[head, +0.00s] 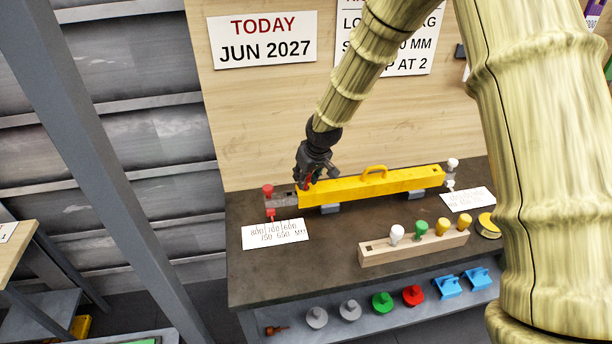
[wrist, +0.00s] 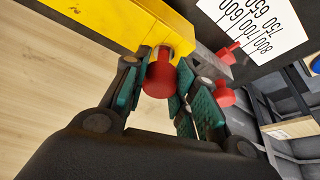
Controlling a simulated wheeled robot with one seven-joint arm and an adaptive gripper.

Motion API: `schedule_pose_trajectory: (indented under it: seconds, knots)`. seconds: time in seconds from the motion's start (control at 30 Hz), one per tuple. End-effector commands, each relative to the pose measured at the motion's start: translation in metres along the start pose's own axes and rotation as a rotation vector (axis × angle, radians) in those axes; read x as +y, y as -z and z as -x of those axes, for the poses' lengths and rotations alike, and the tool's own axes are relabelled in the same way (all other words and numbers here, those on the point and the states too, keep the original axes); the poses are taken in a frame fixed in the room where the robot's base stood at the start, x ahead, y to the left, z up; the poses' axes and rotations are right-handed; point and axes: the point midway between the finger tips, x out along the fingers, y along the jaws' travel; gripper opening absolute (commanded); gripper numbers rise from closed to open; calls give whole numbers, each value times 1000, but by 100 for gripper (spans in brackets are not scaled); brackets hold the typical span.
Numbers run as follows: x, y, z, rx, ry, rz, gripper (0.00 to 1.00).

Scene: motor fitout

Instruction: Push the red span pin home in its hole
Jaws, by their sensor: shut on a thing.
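My gripper (head: 317,178) is at the left end of the long yellow beam (head: 385,184). In the wrist view its teal-padded fingers are shut around the round head of a red pin (wrist: 158,80). The hole itself is hidden, so I cannot tell the pin's depth. A second red pin (head: 268,190) stands on the grey bar left of the beam, with a red pointer (head: 271,213) on the bar's front.
A white scale card (head: 275,234) lies in front of the grey bar. A white knob (head: 452,164) stands at the beam's right end. A wooden rack (head: 415,248) holds several coloured pins in front. Knobs and blue parts sit on the lower shelf (head: 330,332).

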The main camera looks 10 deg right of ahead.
Motion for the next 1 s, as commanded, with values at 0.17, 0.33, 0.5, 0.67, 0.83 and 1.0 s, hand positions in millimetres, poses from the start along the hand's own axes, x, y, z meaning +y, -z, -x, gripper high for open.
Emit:
schedule_pose_trajectory:
  seconds: [0.17, 0.33, 0.5, 0.67, 0.83, 1.0]
  knots:
    - [0, 0, -1, 0, 0, 0, 49]
    - [0, 0, -1, 0, 0, 0, 53]
    - [0, 0, 0, 0, 0, 0, 53]
    - [0, 0, 9, 0, 0, 0, 53]
    - [0, 0, 32, 2, 0, 1, 53]
    - [0, 0, 59, 2, 0, -1, 53]
